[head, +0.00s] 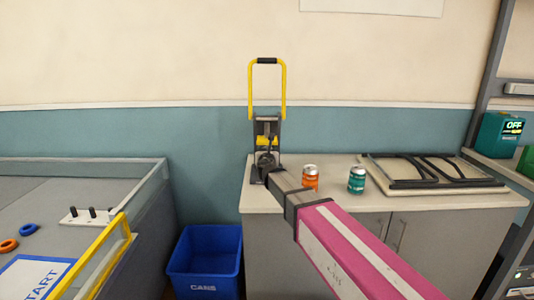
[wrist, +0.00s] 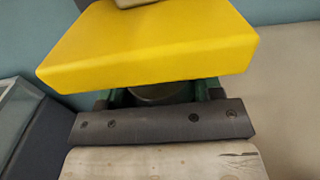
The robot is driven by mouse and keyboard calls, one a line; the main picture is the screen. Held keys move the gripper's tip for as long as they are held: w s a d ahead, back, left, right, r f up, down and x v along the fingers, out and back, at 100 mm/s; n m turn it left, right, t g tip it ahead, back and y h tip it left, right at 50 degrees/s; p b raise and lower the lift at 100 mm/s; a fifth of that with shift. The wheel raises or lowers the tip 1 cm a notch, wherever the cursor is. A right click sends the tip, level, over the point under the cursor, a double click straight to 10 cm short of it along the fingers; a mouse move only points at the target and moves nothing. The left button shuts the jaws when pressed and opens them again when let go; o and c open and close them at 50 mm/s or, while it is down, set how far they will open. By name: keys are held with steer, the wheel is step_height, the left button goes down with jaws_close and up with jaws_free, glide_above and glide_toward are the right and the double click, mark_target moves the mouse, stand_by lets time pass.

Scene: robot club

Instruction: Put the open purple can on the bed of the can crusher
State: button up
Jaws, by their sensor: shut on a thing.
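The can crusher (head: 268,128) stands on the counter by the wall, its yellow handle raised upright. My arm reaches to it, and my gripper (head: 265,164) is at its lower front. In the wrist view, my gripper (wrist: 160,94) is shut on a rounded greyish thing (wrist: 154,95), partly seen between the green fingers, which I take to be the open purple can; no purple shows. The crusher's yellow block (wrist: 150,50) hangs just above and beyond it. The bed is hidden, so I cannot tell whether the can touches it.
An orange can (head: 310,178) and a teal can (head: 356,180) stand on the counter (head: 410,198) right of the crusher. A board with black frames (head: 425,173) lies farther right. A blue bin (head: 204,262) is on the floor, beside a glass-walled table (head: 105,180).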

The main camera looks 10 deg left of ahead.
steer(key=o, duration=1.1)
steer(key=shift+f, duration=0.1)
steer(key=v, duration=1.2)
